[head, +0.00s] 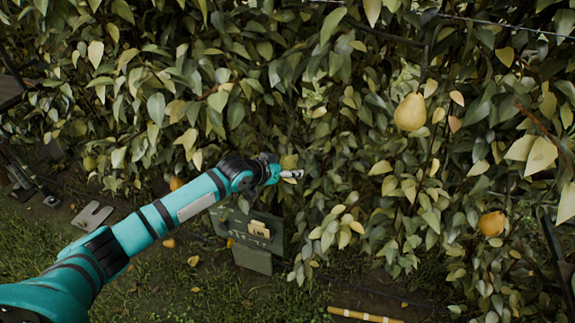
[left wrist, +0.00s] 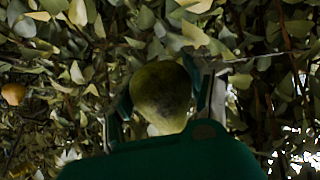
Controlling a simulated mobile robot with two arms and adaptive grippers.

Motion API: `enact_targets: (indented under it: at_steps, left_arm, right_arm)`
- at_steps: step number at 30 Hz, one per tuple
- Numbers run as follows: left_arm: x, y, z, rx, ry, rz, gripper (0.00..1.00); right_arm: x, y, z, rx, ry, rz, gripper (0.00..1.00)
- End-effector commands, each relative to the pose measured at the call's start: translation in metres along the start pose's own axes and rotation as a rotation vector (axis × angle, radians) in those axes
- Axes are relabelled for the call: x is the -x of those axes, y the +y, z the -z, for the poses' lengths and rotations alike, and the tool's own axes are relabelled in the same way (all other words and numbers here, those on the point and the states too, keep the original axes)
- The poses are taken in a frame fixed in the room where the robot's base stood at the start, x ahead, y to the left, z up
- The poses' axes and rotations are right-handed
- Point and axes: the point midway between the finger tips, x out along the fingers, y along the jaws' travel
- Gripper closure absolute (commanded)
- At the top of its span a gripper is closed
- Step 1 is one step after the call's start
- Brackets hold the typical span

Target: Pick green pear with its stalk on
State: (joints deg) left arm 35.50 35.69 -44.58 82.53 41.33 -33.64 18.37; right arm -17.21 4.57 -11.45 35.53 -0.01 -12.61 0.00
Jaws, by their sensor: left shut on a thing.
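A dull green pear (left wrist: 160,92) fills the middle of the left wrist view. It hangs among the leaves, between the two fingers of my left gripper (left wrist: 163,102), which is shut on it. In the head view my left arm reaches in from the lower left, and the gripper (head: 291,173) is at the foliage. The green pear (head: 289,161) shows there only in small part, just behind the fingers. Its stalk cannot be made out in either view. My right gripper is not in view.
A large yellow pear (head: 410,112) and an orange-yellow pear (head: 492,224) hang to the right. An orange fruit (left wrist: 14,93) shows at the left in the wrist view. A dark sign (head: 238,228) stands below my arm. A yellow bar (head: 365,315) lies on the ground.

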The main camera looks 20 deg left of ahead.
Motion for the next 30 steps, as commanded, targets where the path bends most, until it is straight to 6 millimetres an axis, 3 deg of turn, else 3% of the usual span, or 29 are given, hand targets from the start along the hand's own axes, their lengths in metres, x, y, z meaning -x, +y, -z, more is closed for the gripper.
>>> enact_targets:
  at_steps: [16, 30]
  left_arm:
    - [0.002, 0.002, 0.000, 0.018, -0.027, -0.007, 0.83]
    - [0.010, 0.006, -0.001, 0.077, -0.117, -0.031, 0.83]
  right_arm:
    - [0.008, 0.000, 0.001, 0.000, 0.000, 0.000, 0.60]
    - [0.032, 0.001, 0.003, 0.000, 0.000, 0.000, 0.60]
